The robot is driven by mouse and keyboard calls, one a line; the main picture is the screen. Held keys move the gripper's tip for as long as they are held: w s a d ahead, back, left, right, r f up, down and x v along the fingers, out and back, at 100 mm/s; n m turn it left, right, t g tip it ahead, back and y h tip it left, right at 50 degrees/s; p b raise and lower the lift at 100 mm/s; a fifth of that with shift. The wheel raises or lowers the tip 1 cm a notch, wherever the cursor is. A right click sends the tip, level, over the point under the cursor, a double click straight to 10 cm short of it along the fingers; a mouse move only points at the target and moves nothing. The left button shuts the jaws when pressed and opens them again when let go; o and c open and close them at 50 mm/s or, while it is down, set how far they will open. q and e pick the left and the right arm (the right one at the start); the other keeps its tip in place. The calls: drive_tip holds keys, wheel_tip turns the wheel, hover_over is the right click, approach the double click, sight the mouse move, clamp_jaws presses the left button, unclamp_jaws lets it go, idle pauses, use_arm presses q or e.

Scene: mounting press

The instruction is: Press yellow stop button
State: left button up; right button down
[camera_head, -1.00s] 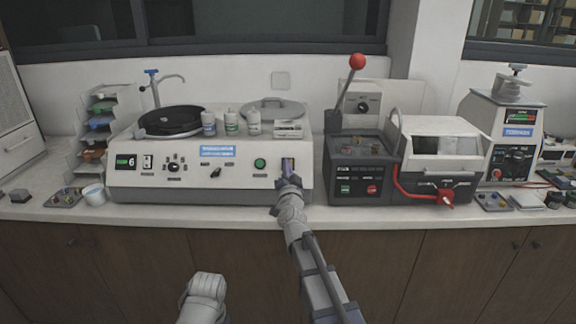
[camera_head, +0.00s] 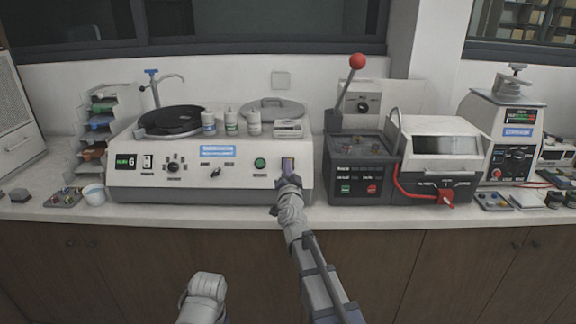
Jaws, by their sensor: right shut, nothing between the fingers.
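A white grinder-like machine (camera_head: 135,178) stands on the counter. A green button (camera_head: 260,163) sits on its front panel. Right of the green button is a small upright panel patch with a yellowish tint (camera_head: 288,162), mostly covered from below by my right gripper; I cannot make out the button's shape. My right gripper (camera_head: 287,177) is shut and empty, its tip at or very near this patch; contact cannot be told. My left arm shows only as a grey link at the bottom, and its gripper is out of view.
A dark press with a red-balled lever (camera_head: 358,61) stands just right of the machine, with a red stop button (camera_head: 372,189) on its front. A grey-white lidded unit (camera_head: 440,160) with a red hose adjoins it. A white cup (camera_head: 94,194) stands at left.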

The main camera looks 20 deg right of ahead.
drive_tip(key=shift+w+d+f, duration=0.1)
drive_tip(key=shift+w+f, duration=0.15)
drive_tip(key=shift+w, duration=0.05)
drive_tip(key=shift+s+r, duration=0.25)
drive_tip(key=shift+s, duration=0.05)
idle(0.3)
drive_tip(key=s+a+r+p, duration=0.1)
drive_tip(key=s+r+p, duration=0.2)
drive_tip(key=s, duration=0.1)
drive_tip(key=shift+s+a+r+p, duration=0.25)
drive_tip(key=shift+s+p, duration=0.1)
idle(0.3)
idle(0.5)
